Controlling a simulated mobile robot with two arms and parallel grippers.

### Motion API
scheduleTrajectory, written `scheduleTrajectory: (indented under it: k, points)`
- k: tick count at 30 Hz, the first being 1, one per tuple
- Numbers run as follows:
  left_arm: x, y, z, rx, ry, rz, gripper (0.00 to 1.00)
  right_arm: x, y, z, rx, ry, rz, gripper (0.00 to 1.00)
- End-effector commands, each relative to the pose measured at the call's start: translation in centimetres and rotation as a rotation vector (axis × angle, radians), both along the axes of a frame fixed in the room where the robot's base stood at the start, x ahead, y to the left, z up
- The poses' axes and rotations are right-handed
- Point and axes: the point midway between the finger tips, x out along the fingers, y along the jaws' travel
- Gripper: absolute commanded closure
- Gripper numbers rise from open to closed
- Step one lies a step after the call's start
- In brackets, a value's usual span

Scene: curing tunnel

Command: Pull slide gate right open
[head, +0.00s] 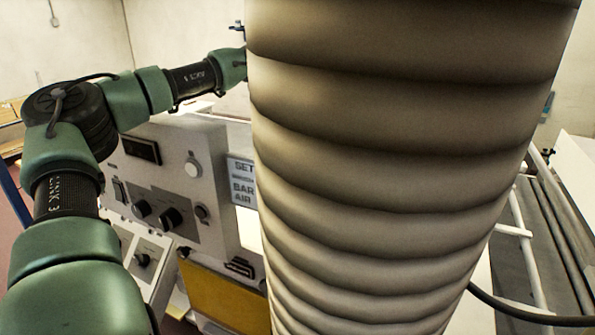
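A large cream ribbed duct (385,170) fills the middle of the head view, very close to the camera, and hides what lies behind it. I cannot make out the right slide gate; no gate or handle shows clearly. My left arm comes in from the left and reaches toward the back, and its far end passes behind the duct's left edge. The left gripper is hidden there. My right arm and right gripper do not show.
A white control panel (172,137) with knobs and a dark display stands at left, below my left arm. A sign (243,181) reads SET BAR AIR. A yellow panel (215,297) is below. White rails (512,231) and a black cable (520,312) are at right.

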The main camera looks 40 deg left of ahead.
Motion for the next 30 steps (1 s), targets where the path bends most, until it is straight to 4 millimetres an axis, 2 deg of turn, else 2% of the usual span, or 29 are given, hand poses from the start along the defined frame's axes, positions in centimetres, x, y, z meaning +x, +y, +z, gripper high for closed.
scheduleTrajectory:
  k: [12,30]
  points:
    - [0.07,-0.04,0.05,0.001,-0.003,0.001,1.0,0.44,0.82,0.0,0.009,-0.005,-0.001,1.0]
    - [0.08,-0.06,0.08,0.0,-0.003,0.001,1.0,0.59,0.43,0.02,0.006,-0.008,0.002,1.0]
